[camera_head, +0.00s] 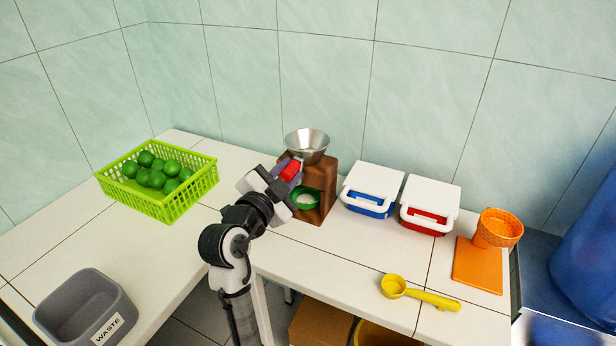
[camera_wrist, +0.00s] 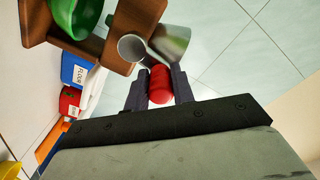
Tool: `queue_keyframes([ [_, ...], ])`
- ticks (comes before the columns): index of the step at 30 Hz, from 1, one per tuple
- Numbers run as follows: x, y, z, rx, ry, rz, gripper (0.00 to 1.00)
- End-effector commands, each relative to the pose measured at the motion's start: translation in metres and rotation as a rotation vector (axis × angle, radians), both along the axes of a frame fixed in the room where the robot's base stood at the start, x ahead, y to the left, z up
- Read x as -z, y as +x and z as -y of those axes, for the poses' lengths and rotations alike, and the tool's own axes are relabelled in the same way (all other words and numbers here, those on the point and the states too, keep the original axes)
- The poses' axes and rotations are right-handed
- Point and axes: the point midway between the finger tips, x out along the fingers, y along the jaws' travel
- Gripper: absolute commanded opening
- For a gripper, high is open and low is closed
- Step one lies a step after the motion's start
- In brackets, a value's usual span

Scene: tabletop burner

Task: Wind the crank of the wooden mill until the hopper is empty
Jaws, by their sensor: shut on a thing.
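The wooden mill (camera_head: 327,177) stands against the back of the counter with a metal hopper (camera_head: 307,143) on top. Whether anything is in the hopper is too small to tell. A green bowl (camera_head: 306,204) with pale content sits in the mill's front opening; it also shows in the wrist view (camera_wrist: 80,14). My gripper (camera_head: 291,170) is at the mill's left front, shut on the crank's red handle (camera_wrist: 160,85). The handle lies between both fingers in the wrist view. Most of the crank's arm is hidden.
Right of the mill stand a white-lidded blue box (camera_head: 372,185) labelled flour and a red one (camera_head: 430,200). An orange basket (camera_head: 499,228), orange board (camera_head: 477,268) and yellow scoop (camera_head: 393,287) lie further right. A green crate of limes (camera_head: 140,196) and grey waste bin (camera_head: 82,305) are left.

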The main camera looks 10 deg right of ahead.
Motion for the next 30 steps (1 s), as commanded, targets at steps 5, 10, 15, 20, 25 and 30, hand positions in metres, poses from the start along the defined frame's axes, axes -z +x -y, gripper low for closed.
queue_keyframes([
  [5, 0.006, 0.011, -0.017, -0.011, 0.002, -0.013, 0.0],
  [10, 0.005, 0.01, -0.016, -0.007, 0.003, -0.013, 0.0],
  [15, 0.007, 0.011, -0.016, -0.004, 0.003, -0.013, 0.0],
  [20, 0.017, 0.017, -0.024, -0.003, 0.003, -0.013, 0.0],
  [25, 0.022, 0.023, -0.031, 0.0, 0.003, -0.013, 0.0],
  [30, 0.02, 0.022, -0.029, 0.005, 0.003, -0.011, 0.0],
])
